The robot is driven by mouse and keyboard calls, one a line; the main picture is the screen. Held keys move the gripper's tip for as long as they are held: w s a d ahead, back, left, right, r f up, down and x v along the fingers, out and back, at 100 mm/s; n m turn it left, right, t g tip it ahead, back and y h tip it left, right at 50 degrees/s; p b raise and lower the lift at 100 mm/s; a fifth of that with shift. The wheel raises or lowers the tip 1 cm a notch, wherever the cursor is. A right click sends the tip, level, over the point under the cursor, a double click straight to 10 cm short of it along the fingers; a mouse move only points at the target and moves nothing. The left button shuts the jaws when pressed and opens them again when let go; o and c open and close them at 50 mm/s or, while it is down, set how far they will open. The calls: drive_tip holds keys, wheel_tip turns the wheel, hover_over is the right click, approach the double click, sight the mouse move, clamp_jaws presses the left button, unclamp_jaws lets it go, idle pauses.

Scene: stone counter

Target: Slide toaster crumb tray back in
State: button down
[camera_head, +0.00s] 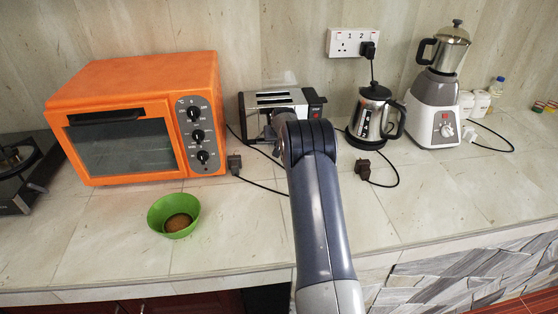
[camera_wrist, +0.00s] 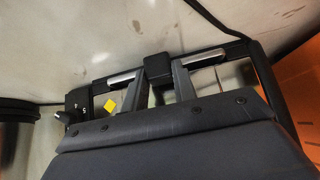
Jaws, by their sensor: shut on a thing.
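The toaster (camera_head: 275,98), silver and black with two top slots, stands against the back wall, its front partly hidden by my arm. In the wrist view its dark body (camera_wrist: 78,100) shows close up, with a yellow sticker. My gripper (camera_wrist: 158,82) is at the toaster, its two fingers closed about a small black block (camera_wrist: 158,66), which looks like the crumb tray's handle. Silver strips (camera_wrist: 203,58) show on either side of the block. The rest of the tray is hidden, so I cannot tell how far in it sits.
An orange oven (camera_head: 140,115) stands left of the toaster, and a kettle (camera_head: 372,115) and a blender (camera_head: 440,95) stand right. A green bowl (camera_head: 160,212) holding a brown item sits front left. Cords and plugs lie nearby. The counter front right is clear.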

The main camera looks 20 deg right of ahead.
drive_tip(key=shift+w, duration=0.1)
idle(0.3)
drive_tip(key=shift+w+d, duration=0.15)
drive_tip(key=shift+w, duration=0.2)
drive_tip(key=c, duration=1.1)
unclamp_jaws()
drive_tip(key=shift+o, duration=0.2)
drive_tip(key=shift+r, duration=0.1)
drive_tip(key=b+v, duration=0.2)
drive_tip(key=v, duration=0.8)
drive_tip(key=shift+s+r, duration=0.2)
drive_tip(key=shift+s, duration=0.1)
drive_tip(key=shift+w+f, duration=0.1)
